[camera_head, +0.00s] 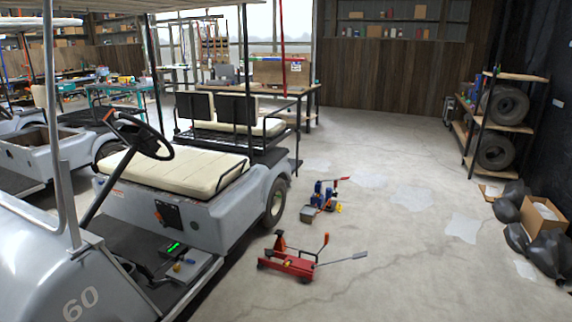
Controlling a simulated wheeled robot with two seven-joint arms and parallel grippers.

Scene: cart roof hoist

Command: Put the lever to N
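A grey golf cart (215,212) with a cream seat (180,170) and the number 60 on its front cowl stands at the left. On the front face of its seat base is a black plate (168,214), which may carry the lever. The lever and its position are too small to make out. A small round orange-brown knob or socket (195,226) sits right of the plate. The black steering wheel (140,136) is above the floor area. Neither of my grippers is in view.
A red floor jack (290,264) and a blue tool (322,200) stand on the concrete right of the cart. Tyre shelves (500,120), black bags and a cardboard box (543,218) line the right.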

